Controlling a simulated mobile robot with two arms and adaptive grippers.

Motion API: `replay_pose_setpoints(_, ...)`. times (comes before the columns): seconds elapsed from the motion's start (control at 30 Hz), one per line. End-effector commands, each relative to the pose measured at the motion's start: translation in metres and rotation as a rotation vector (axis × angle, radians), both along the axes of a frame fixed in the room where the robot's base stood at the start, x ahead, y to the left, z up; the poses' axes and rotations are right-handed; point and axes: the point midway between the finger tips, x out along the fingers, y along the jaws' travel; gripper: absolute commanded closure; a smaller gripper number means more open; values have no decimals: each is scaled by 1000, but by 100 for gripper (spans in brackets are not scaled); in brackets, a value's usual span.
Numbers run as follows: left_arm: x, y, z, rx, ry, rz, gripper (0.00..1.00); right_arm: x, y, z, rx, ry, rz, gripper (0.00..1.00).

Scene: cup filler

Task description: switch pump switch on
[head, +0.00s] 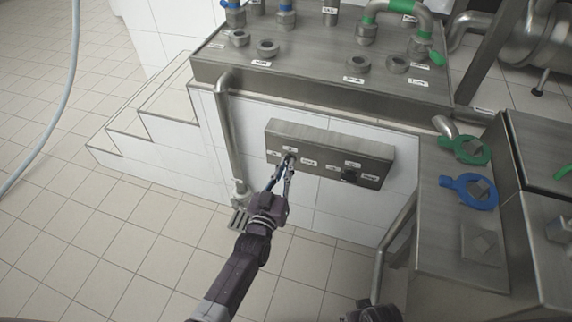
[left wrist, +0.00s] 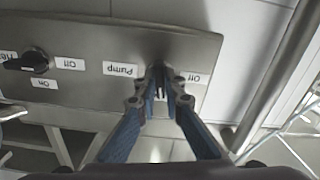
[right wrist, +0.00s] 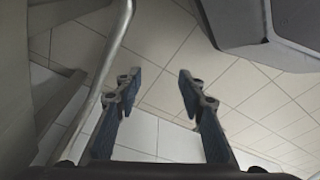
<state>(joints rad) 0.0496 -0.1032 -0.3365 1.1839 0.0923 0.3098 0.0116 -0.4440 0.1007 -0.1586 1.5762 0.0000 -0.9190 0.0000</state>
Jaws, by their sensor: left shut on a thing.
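The pump switch sits on the left part of a grey metal switch panel (head: 330,145), on the white tiled wall. The panel also fills the upper left wrist view (left wrist: 90,38), with the labels "Pump" and "Off" beside my left gripper. My left gripper (head: 288,164) is shut on the pump switch. In the left wrist view its fingertips (left wrist: 161,82) close around the knob, which they mostly hide, so its turn position cannot be told. My right gripper (right wrist: 158,82) is open and empty above the tiled floor.
A second black knob (head: 350,175) with labels sits right of the pump switch; it also shows in the left wrist view (left wrist: 30,62). A vertical metal pipe (head: 230,140) stands left of the panel. A metal cabinet (head: 430,230) with blue and green valve handles is at right.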

Motion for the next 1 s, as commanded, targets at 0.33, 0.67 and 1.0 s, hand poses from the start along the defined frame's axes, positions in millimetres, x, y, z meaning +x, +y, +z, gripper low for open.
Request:
replay_pose_setpoints(0.33,0,0,-1,153,-47,1,100,-8,-1,-13,-1,8,2,63)
replay_pose_setpoints(0.67,0,0,-1,190,-60,0,100,-11,-2,-17,-2,12,2,63)
replay_pose_setpoints(1.0,0,0,-1,190,-59,-1,85,-11,-2,-17,-2,12,2,63)
